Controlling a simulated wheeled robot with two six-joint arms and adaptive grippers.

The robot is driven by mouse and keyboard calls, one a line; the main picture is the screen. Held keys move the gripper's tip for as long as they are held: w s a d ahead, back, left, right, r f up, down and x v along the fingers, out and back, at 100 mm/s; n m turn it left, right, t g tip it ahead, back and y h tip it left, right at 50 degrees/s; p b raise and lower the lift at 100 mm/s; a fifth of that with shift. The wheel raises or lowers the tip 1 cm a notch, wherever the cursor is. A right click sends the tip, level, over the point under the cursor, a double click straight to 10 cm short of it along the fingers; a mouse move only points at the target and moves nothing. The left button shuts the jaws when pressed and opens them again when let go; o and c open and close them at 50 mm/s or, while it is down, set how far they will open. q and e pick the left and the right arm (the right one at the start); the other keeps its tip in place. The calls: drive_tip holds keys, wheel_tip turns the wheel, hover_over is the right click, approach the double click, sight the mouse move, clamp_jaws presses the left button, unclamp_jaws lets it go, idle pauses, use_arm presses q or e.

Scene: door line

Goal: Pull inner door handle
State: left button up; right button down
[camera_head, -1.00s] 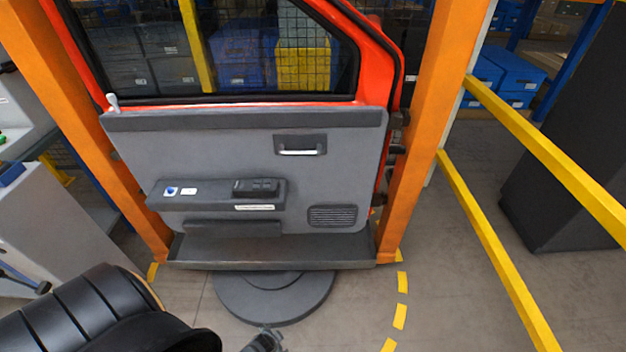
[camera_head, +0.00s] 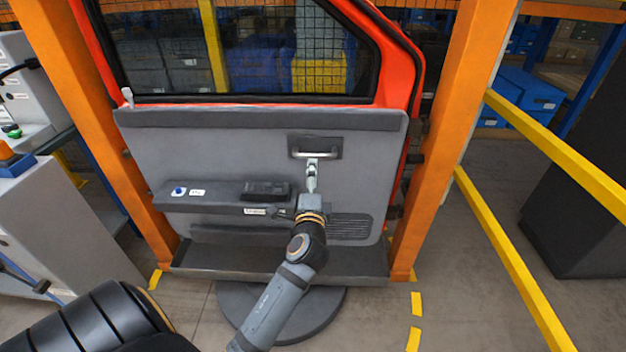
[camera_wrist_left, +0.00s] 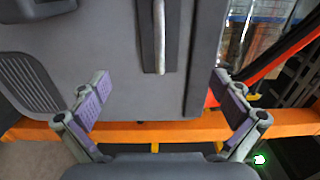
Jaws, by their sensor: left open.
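The grey inner door panel (camera_head: 150,150) is mounted in a red door frame. Its inner door handle (camera_head: 318,156) is a pale metal bar in a dark recess at the upper right of the panel. My left gripper (camera_head: 312,178) is just below the handle in the head view. In the left wrist view my left gripper (camera_wrist_left: 163,97) is open, its purple-padded fingers wide apart and empty. The handle (camera_wrist_left: 160,35) shows ahead, lined up roughly between the fingers. I cannot tell whether anything touches. My right gripper is in neither view.
A grey armrest with switches (camera_head: 225,195) juts out left of my gripper, and a ledge (camera_head: 280,262) runs below the panel. Orange posts (camera_head: 450,130) flank the door. Yellow rails (camera_head: 540,130) and a dark cabinet (camera_head: 580,200) stand to the right.

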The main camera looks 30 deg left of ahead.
sight(315, 155)
use_arm(q)
drive_tip(key=b+x, duration=0.1)
drive_tip(key=x, duration=1)
drive_tip(key=shift+w, duration=0.25)
drive_tip(key=shift+c, duration=0.4)
clamp_jaws()
drive_tip(key=shift+f, duration=0.1)
drive_tip(key=shift+s, duration=0.1)
drive_tip(key=shift+v, duration=0.95)
drive_tip(key=shift+f, duration=0.15)
idle(0.3)
